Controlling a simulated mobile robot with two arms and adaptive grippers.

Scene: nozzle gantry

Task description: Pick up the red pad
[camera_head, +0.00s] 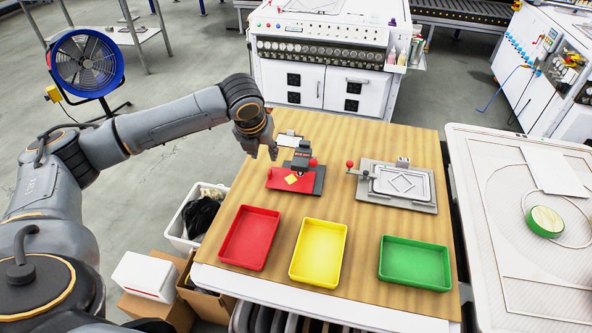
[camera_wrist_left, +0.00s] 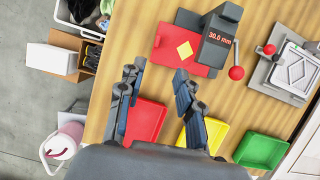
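A red pad (camera_head: 281,182) with a small yellow square (camera_head: 291,179) on it lies at the dark gauge stand (camera_head: 304,160) on the wooden table. In the left wrist view the red pad (camera_wrist_left: 168,50) and yellow square (camera_wrist_left: 185,50) show beside the gauge (camera_wrist_left: 217,38), whose display reads 30.0 mm. Part of the pad is hidden by the gauge. My left gripper (camera_head: 263,152) is above the table, up and to the left of the pad in the head view. Its fingers (camera_wrist_left: 157,74) are apart with nothing between them. My right gripper is not in view.
Red (camera_head: 250,238), yellow (camera_head: 318,252) and green (camera_head: 414,263) trays stand along the table's near side. A grey fixture (camera_head: 397,186) with a red-knobbed lever is right of the gauge. The gauge has a red-balled lever (camera_wrist_left: 236,72). Bare wood lies between these things.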

